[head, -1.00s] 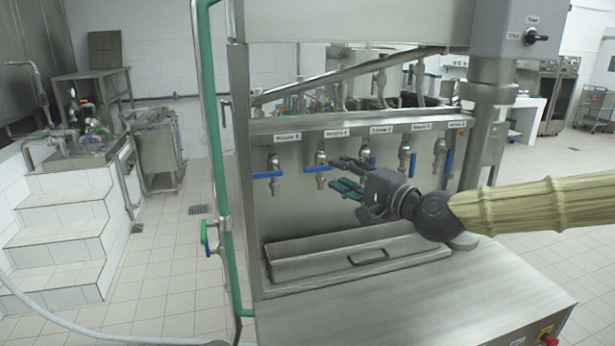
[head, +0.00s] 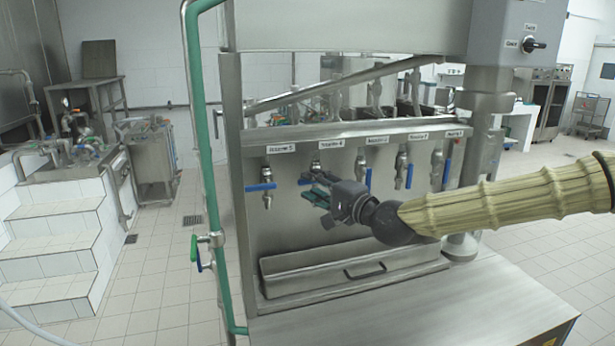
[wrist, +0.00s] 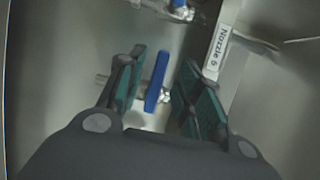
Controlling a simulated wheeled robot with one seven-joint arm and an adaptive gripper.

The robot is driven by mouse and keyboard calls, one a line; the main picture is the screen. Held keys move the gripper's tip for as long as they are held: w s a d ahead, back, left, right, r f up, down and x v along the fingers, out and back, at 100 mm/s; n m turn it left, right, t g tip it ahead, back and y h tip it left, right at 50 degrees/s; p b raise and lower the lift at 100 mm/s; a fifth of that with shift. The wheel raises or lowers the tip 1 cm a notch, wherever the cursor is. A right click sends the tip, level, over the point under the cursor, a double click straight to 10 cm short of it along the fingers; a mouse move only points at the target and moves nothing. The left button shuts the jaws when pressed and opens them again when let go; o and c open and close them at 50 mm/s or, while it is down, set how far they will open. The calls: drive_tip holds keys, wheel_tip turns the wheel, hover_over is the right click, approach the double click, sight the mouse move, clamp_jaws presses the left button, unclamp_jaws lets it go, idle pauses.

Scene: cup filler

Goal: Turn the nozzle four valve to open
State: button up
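The nozzle four valve has a blue lever (head: 304,182) lying about level under the Nozzle 4 label (head: 331,144). My gripper (head: 314,189) is at this valve in the head view and hides part of it. In the wrist view my gripper (wrist: 160,92) is open, with a blue lever (wrist: 157,82) between its two green-padded fingers. There is a visible gap on both sides, wider on the right; no contact shows. This appears to be the nozzle four lever. A Nozzle 5 label (wrist: 217,48) is beside it.
The nozzle five lever (head: 260,187) is level, left of my gripper. The levers of nozzle three (head: 368,178), two (head: 409,176) and one (head: 446,172) hang upright to the right. A steel drip tray (head: 350,268) lies below. A green pipe (head: 205,130) stands at the left.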

sight(307, 182)
drive_tip(key=shift+p+x, duration=0.5)
drive_tip(key=shift+x, duration=1.15)
drive_tip(key=shift+d, duration=0.1)
clamp_jaws()
